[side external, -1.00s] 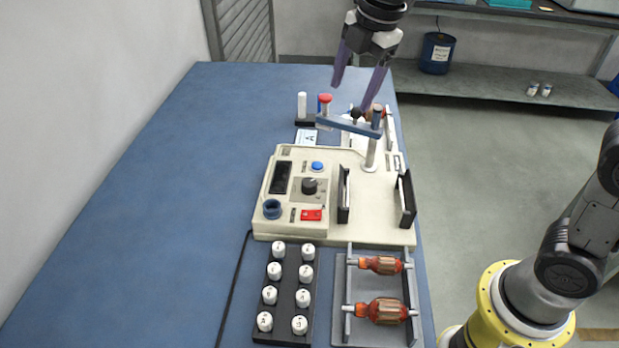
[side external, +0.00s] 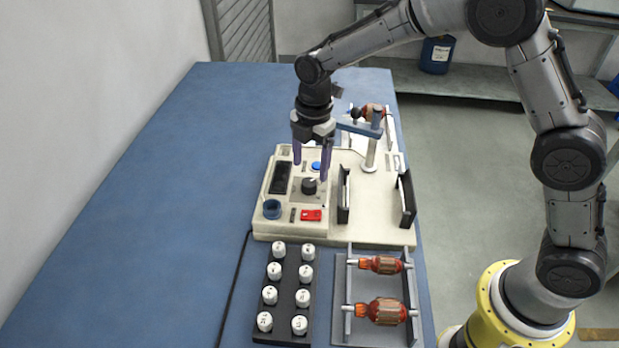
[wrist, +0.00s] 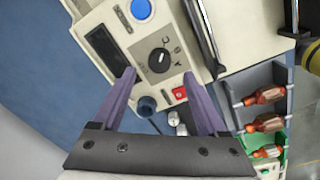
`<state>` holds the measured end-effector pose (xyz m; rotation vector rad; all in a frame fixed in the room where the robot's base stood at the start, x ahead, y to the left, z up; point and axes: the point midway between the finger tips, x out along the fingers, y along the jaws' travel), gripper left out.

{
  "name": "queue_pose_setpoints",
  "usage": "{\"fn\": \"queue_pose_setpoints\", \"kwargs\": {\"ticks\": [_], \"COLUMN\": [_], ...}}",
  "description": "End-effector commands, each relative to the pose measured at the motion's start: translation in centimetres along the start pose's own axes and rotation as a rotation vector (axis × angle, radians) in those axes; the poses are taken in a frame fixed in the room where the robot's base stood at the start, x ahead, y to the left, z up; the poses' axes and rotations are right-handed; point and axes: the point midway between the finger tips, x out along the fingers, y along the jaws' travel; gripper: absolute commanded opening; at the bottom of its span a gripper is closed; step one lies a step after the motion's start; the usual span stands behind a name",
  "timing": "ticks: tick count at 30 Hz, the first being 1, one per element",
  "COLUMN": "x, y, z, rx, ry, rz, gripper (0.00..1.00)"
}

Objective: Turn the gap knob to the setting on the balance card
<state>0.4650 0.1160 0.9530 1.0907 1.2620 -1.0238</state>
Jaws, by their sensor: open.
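The black gap knob (side external: 309,186) sits on the cream machine's panel; in the wrist view the knob (wrist: 158,61) has a white pointer mark, with letters printed to its right. I cannot tell surely which letter it points at. My gripper (side external: 310,170) is open and empty, pointing down just above and behind the knob, apart from it in the side view. In the wrist view my gripper's (wrist: 159,75) purple fingers lie either side of the knob. The balance card is hidden behind my gripper in the side view and is not seen in the wrist view.
A blue button (side external: 316,166), a dark display (side external: 280,178), a red switch (side external: 311,215) and a blue cup (side external: 271,209) surround the knob. Black upright plates (side external: 407,198) stand right. Numbered white pegs (side external: 270,295) and an armature rack (side external: 340,300) are in front. The table's left is clear.

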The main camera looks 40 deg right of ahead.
Motion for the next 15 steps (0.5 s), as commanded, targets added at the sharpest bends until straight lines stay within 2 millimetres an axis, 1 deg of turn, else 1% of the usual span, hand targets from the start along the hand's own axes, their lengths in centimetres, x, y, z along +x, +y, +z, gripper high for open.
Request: {"fn": "queue_pose_setpoints", "kwargs": {"ticks": [1, 6, 10, 15], "x": [1.1, 3.5, 4.6, 5.1], "y": [-0.1, 0.0, 0.0, 0.0], "z": [0.0, 0.0, 0.0, 0.0], "rx": [0.000, 0.000, 0.000, 0.000], "ry": [0.000, 0.000, 0.000, 0.000], "rz": [-0.004, -0.002, 0.000, 0.000], "gripper": [0.76, 0.76, 0.76, 0.76]}}
